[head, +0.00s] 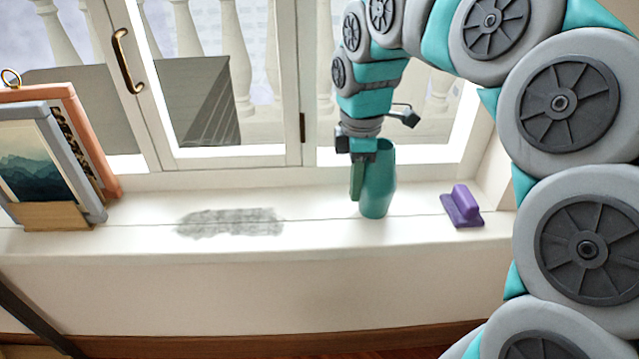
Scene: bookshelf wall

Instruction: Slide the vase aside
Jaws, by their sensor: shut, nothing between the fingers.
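A teal-green vase (379,187) stands upright on the white windowsill, right of the middle. My gripper (355,198) points down at the vase's left side, with its green fingers shut and nothing between them. The fingers look to be touching the vase or very close to it; I cannot tell which. The gripper's body hides part of the vase's upper left rim.
The white sill (320,236) has a grey smudge (232,222) left of the vase. A purple block with a handle (462,207) sits to the right. Framed pictures (45,165) stand at the far left. The window (215,80) rises behind.

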